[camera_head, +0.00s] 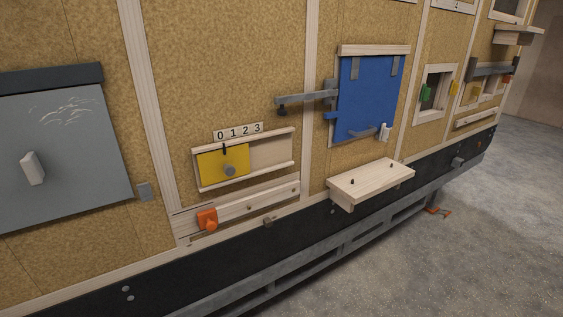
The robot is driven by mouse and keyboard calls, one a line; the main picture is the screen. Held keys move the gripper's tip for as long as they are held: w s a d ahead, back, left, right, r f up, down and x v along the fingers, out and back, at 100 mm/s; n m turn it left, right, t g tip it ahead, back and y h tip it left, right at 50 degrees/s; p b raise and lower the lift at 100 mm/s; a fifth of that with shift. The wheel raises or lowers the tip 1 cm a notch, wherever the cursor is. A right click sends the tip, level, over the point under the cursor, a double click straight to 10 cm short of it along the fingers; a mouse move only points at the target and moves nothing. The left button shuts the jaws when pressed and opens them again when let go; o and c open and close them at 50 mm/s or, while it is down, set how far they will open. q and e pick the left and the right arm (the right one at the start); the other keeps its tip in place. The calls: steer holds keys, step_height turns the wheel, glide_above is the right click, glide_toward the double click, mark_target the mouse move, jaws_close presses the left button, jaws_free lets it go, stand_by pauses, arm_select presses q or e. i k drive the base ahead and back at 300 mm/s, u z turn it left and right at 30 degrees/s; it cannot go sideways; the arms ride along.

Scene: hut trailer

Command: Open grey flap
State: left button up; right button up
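The grey flap (72,150) is a large panel on the board wall at the left of the head view, partly cut off by the left edge. It hangs below a dark grey strip (50,76) and looks closed against the wall. A pale handle (33,168) sticks out of its lower left part. Light scratch marks show near its top. Neither of my grippers is in view.
Right of the flap are a yellow slider (222,161) in a wooden frame and an orange knob (207,219) on a rail. Further right are a blue door (367,98) with a grey bar and a wooden shelf (371,182) jutting out.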

mark_target(61, 156)
steer(key=u, duration=1.6)
steer(key=k, duration=0.5)
steer(key=z, duration=1.85)
steer(key=i, duration=1.25)
steer(key=u, duration=1.45)
